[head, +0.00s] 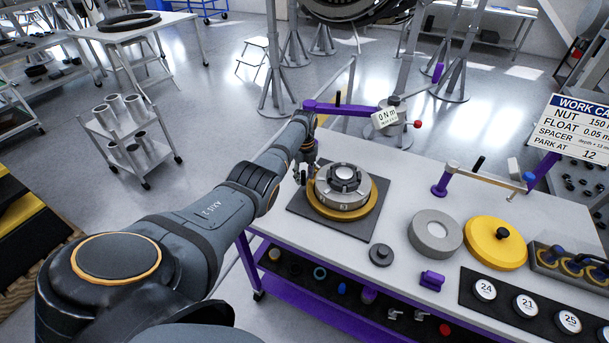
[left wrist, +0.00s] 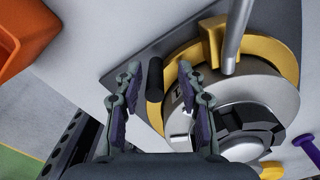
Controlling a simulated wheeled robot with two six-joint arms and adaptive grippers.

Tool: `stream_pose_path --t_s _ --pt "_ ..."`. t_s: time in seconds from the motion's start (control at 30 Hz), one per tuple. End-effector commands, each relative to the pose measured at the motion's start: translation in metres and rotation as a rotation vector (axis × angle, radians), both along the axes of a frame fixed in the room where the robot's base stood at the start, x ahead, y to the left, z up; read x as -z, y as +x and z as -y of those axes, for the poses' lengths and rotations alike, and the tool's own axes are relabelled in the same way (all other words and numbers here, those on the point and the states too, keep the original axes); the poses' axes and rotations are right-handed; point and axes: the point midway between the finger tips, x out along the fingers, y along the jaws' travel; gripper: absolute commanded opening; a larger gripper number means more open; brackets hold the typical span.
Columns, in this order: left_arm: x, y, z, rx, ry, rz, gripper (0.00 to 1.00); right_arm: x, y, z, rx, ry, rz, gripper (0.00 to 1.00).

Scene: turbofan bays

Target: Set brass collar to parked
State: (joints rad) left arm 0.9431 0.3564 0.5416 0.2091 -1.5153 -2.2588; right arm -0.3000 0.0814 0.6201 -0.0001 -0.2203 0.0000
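The brass collar (head: 342,211) is a gold ring around the foot of a grey round hub (head: 341,188) on a dark square plate (head: 322,223). It also shows in the left wrist view (left wrist: 288,48) as a curved gold band with a raised block. A short black peg (left wrist: 155,78) stands by the collar's edge. My left gripper (head: 304,170) is at the collar's left side. In the left wrist view my left gripper (left wrist: 160,70) is open, with the peg between its fingertips and gaps at both sides. My right gripper is not in view.
A work card (head: 583,130) at the right reads "PARK AT 12". A grey ring (head: 421,239), a yellow disc (head: 480,248) and numbered discs (head: 525,304) lie to the right. An orange bin (left wrist: 22,35) shows in the left wrist view.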

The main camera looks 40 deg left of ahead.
Motion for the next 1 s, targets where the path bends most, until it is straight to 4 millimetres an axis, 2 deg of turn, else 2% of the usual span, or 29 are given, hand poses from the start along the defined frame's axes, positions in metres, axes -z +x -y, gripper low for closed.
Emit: stream_pose_path --t_s 0.17,0.4,0.6,0.77,1.0 --pt "-0.011 0.000 -0.001 0.000 0.003 0.001 0.39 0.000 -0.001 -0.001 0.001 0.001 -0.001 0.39" --pt "-0.068 0.001 0.000 0.001 0.003 0.004 0.39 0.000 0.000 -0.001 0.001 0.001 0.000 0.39" --pt "-0.107 0.002 0.002 0.001 0.001 0.002 0.39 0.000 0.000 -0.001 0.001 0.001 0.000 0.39" --pt "-0.119 0.001 0.002 0.001 0.000 -0.001 0.39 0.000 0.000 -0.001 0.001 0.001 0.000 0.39" --pt "-0.120 0.001 0.002 0.001 0.001 -0.001 0.39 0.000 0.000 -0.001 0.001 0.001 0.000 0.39"
